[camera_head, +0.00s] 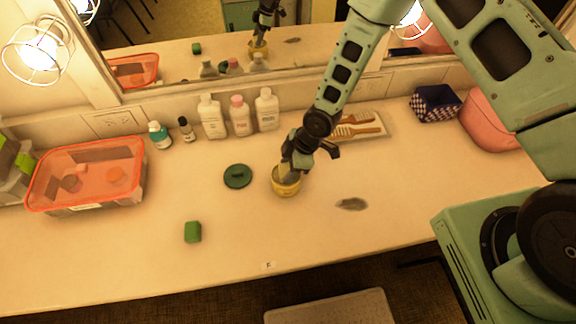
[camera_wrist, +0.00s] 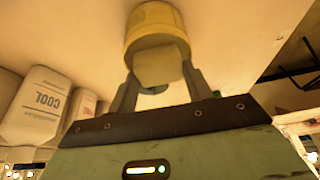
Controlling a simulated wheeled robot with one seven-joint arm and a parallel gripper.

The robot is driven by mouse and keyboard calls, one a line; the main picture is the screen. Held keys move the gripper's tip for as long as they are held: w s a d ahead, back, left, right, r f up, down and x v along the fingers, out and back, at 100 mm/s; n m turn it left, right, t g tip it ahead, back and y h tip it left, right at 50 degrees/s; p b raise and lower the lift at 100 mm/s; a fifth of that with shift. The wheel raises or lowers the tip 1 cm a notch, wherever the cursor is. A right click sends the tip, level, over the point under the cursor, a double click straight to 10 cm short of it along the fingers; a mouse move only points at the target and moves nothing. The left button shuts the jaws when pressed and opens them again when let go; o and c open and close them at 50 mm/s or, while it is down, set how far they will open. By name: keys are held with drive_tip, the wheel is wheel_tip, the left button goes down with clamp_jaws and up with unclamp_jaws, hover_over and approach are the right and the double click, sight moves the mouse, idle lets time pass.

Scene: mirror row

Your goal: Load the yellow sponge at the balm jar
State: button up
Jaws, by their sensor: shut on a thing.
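The balm jar (camera_head: 286,187), round and yellow, stands open on the counter near the middle of the head view. My gripper (camera_head: 291,168) points down right over it. In the wrist view my gripper (camera_wrist: 160,86) is shut on the yellow sponge (camera_wrist: 158,66), a pale yellow block between the fingers. The sponge lies in front of the mouth of the jar (camera_wrist: 153,22). I cannot tell whether it touches the balm inside. The sponge also shows small in the head view (camera_head: 287,171), partly hidden by the gripper.
A dark green lid (camera_head: 237,176) lies left of the jar, a green block (camera_head: 193,232) nearer the front. A grey smear (camera_head: 352,204) is to the right. Bottles (camera_head: 240,117) and a brush tray (camera_head: 375,134) stand behind. A red-rimmed box (camera_head: 88,202) is at left. The front counter is mostly clear.

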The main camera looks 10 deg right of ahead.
sight(288, 170)
drive_tip(key=shift+r+p, duration=2.1)
drive_tip(key=shift+r, duration=1.4)
